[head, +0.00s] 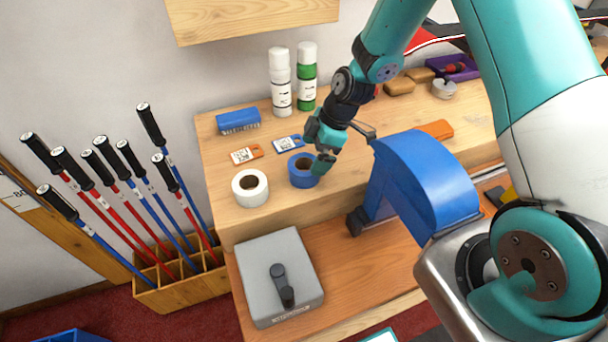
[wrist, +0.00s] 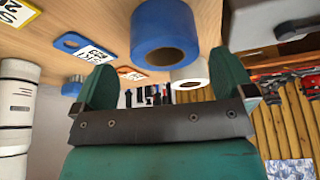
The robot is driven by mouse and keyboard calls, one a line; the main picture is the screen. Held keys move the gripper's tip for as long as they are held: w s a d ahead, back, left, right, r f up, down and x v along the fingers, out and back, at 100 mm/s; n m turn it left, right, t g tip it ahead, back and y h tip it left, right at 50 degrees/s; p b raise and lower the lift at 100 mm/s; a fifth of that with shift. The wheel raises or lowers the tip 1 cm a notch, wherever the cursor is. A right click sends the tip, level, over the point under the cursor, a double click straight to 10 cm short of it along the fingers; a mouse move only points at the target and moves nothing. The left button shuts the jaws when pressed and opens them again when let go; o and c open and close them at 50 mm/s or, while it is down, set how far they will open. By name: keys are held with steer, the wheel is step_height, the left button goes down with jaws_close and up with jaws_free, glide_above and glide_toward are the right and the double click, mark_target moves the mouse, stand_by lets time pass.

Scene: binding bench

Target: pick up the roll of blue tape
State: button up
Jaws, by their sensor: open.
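The roll of blue tape (head: 303,171) lies flat on the wooden bench, to the right of a roll of white tape (head: 250,188). My gripper (head: 322,152) is just above the blue roll at its right side in the head view and hides part of it. In the wrist view the blue roll (wrist: 165,32) is large and close, beyond the fingertips and roughly between them. My gripper (wrist: 168,85) is open, with nothing between its fingers. The white roll (wrist: 190,74) shows farther off in the wrist view. Whether a finger touches the blue roll I cannot tell.
Tags, orange (head: 246,154) and blue (head: 289,143), lie behind the rolls, with a blue brush (head: 238,121) and two bottles (head: 280,82) farther back. A large blue curved device (head: 427,180) stands close on the right. A grey box (head: 279,277) sits lower in front.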

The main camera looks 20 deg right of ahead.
mark_target(307, 166)
steer(key=b+x, duration=0.1)
steer(key=x, duration=0.1)
steer(key=b+x, duration=0.1)
steer(key=x, duration=0.2)
steer(key=shift+s+f+b, duration=0.1)
steer(key=shift+s+b, duration=0.1)
steer(key=shift+b, duration=0.2)
steer(key=c, duration=0.7)
steer(key=shift+r, duration=0.2)
step_height(307, 166, up, 20)
steer(key=b, duration=0.3)
